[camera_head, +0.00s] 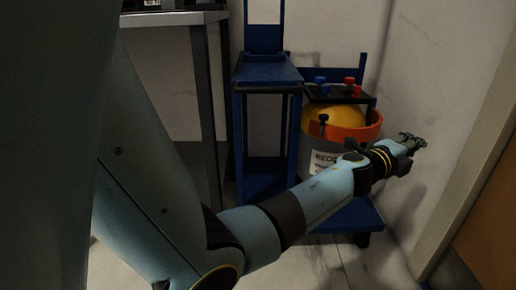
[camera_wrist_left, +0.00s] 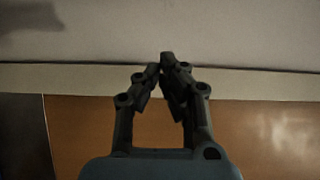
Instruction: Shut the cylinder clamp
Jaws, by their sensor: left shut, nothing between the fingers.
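The cylinder (camera_head: 344,131) has a yellow domed top and stands on a blue stand against the back wall. An orange-red band (camera_head: 368,132), which looks like the clamp, goes round its upper part. A black knob (camera_head: 323,121) sits at the band's front left. I cannot tell whether the band is fully closed. My left gripper (camera_head: 418,141) is to the right of the cylinder, apart from it in the picture. In the left wrist view its fingers (camera_wrist_left: 165,72) are drawn together with nothing between them. The right gripper is in neither view.
A black plate with blue and red valve knobs (camera_head: 349,82) is above the cylinder. A blue frame stand (camera_head: 268,74) is to its left, beside a grey table (camera_head: 172,19). A brown panel (camera_head: 487,215) is at the right. Floor shows in front.

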